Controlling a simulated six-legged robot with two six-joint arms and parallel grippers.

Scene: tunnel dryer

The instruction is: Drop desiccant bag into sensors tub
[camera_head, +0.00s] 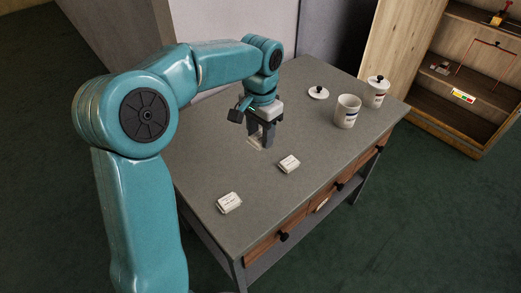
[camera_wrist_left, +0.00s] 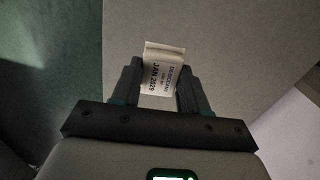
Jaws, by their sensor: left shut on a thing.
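My left gripper (camera_head: 262,140) is over the grey table, its fingers shut on a small white desiccant bag (camera_wrist_left: 163,70). The bag's printed face shows between the fingers in the left wrist view, with a date reading JAN 2029. In the head view only a pale edge of it shows at the fingertips; I cannot tell whether it touches the table. Two similar white bags lie on the table, one near the middle (camera_head: 289,164) and one nearer the front (camera_head: 229,203). An open white tub (camera_head: 347,111) stands towards the right; its label is too small to read. My right gripper is out of view.
A second white tub (camera_head: 376,92) has its lid on, beside the open one. A wooden shelf unit (camera_head: 455,75) stands at the right. The table between gripper and tubs is clear.

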